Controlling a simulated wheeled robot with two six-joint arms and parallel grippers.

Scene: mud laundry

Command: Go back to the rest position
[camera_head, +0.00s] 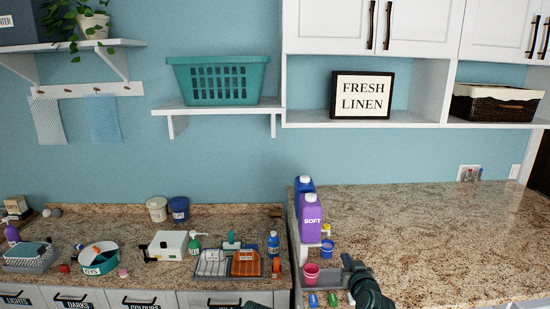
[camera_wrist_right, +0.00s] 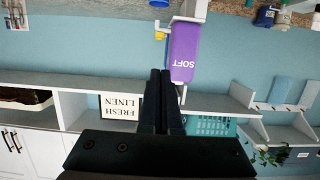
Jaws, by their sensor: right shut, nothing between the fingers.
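My right gripper (camera_head: 350,264) comes in at the bottom middle of the head view, over the front of the raised granite counter. In the right wrist view its two dark fingers (camera_wrist_right: 160,88) lie together, shut and empty. That view is upside down and faces the back wall. The purple SOFT bottle (camera_head: 312,216) stands upright just beyond and left of the gripper, apart from it. It also shows in the right wrist view (camera_wrist_right: 186,55), past the fingertips. My left gripper cannot be made out; only a small dark bit shows at the bottom edge.
The right granite counter (camera_head: 430,240) is mostly clear. A pink cup (camera_head: 311,274) and a blue cup (camera_head: 327,248) stand near the gripper. A grey and orange tray (camera_head: 247,263) lies on the lower left counter. A teal basket (camera_head: 217,81) sits on a wall shelf.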

